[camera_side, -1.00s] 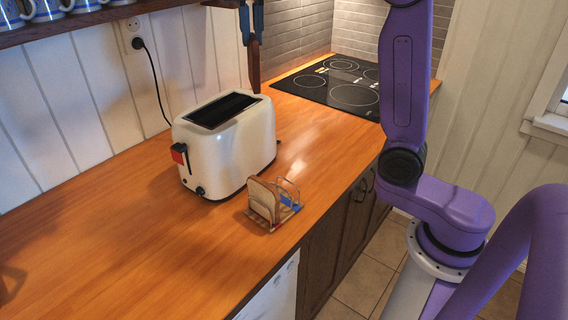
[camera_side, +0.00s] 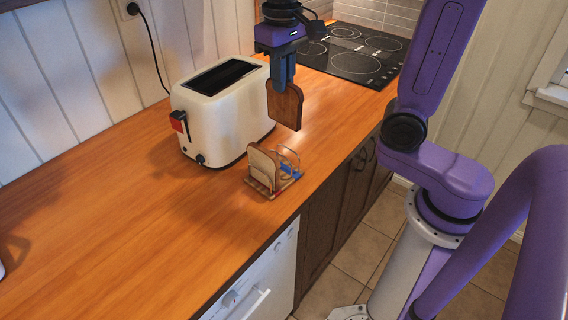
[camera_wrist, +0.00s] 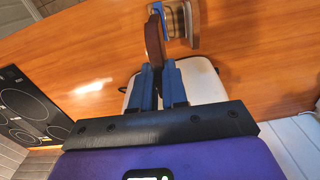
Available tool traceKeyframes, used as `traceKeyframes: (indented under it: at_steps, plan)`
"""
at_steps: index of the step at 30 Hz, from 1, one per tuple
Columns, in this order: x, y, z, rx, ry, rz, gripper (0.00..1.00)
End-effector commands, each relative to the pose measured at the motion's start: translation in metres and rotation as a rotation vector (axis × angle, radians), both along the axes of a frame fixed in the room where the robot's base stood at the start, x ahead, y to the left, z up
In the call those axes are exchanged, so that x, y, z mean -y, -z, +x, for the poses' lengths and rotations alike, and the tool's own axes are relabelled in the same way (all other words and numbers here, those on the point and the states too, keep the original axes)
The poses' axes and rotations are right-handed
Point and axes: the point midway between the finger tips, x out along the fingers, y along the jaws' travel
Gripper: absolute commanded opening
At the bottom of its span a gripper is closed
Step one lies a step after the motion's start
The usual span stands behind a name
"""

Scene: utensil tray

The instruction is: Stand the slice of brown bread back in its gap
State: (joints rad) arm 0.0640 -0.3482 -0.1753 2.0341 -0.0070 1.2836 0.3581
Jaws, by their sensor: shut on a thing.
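My gripper (camera_side: 284,78) is shut on the upper edge of a dark brown bread slice (camera_side: 285,107). The slice hangs upright in the air in the side view, above and behind the rack (camera_side: 272,192). The rack stands on the counter, with pale bread (camera_side: 262,164) upright at its left part and bare wire loops to the right. A blue mark shows by the loops. In the wrist view, the brown slice (camera_wrist: 154,42) is seen edge-on beyond my gripper (camera_wrist: 159,68). Part of the rack (camera_wrist: 194,22) shows just right of the slice there.
A white toaster (camera_side: 222,112) with a red lever stands left of the rack and the held slice. A black cooktop (camera_side: 352,52) lies at the back. The counter's front edge (camera_side: 300,205) is close to the rack. The left counter (camera_side: 110,215) is mostly clear.

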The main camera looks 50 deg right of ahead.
Motion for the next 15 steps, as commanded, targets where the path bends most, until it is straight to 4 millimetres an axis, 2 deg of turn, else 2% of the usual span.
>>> traceKeyframes:
  at_steps: [1,8,15]
  plan:
    - [0.000,0.010,-0.001,-0.005,0.000,-0.002,0.04]
    - [0.000,0.038,0.000,-0.004,-0.001,-0.001,0.04]
    - [0.000,0.079,-0.001,-0.004,0.000,-0.002,0.04]
